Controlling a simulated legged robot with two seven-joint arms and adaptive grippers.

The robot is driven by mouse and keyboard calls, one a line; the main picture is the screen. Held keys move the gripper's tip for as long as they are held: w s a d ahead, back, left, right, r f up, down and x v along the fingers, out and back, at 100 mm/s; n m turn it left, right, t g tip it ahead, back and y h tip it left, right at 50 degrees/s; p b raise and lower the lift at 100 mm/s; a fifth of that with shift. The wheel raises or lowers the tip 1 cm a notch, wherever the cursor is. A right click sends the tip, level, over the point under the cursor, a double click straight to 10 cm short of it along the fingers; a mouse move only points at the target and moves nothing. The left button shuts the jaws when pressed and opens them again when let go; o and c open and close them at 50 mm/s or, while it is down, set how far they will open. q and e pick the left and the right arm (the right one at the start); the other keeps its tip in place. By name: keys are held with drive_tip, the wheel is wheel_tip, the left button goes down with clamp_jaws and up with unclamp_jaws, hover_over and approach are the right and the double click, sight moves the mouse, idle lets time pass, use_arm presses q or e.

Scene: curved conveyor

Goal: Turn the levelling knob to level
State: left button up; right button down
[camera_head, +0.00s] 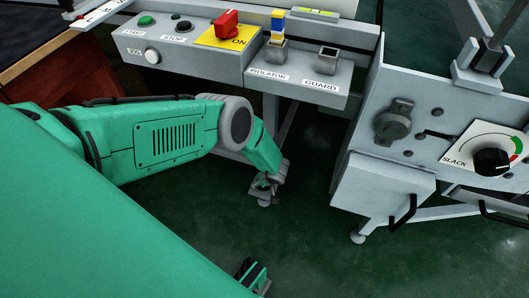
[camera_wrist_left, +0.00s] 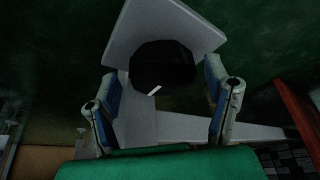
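In the left wrist view a round black knob (camera_wrist_left: 165,64) with a short white mark sits in front of a pale grey plate (camera_wrist_left: 128,38). My left gripper (camera_wrist_left: 160,84) is open, with one finger on each side of the knob and a dark gap on both sides. In the head view my left gripper (camera_head: 266,188) hangs below the control boxes, and that knob cannot be made out there. A yellow-green spirit level (camera_head: 315,12) lies on the frame at the top.
A grey control box (camera_head: 180,58) with a red switch (camera_head: 226,24) and the isolator and guard box (camera_head: 305,80) stand above my left arm. At right are a SLACK dial (camera_head: 491,161) and a grey cabinet (camera_head: 385,187). Open green floor (camera_head: 320,240) lies below.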

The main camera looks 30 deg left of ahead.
use_arm(q)
drive_tip(key=shift+r, duration=0.1)
drive_tip(key=shift+s+d+r, duration=0.1)
drive_tip(key=shift+d+r, duration=0.1)
drive_tip(key=shift+r, duration=0.35)
drive_tip(key=v, duration=0.4)
drive_tip(key=s+d, duration=0.6)
drive_tip(key=d, duration=0.4)
drive_tip(key=shift+s+f, duration=0.2)
drive_tip(key=shift+f, duration=0.05)
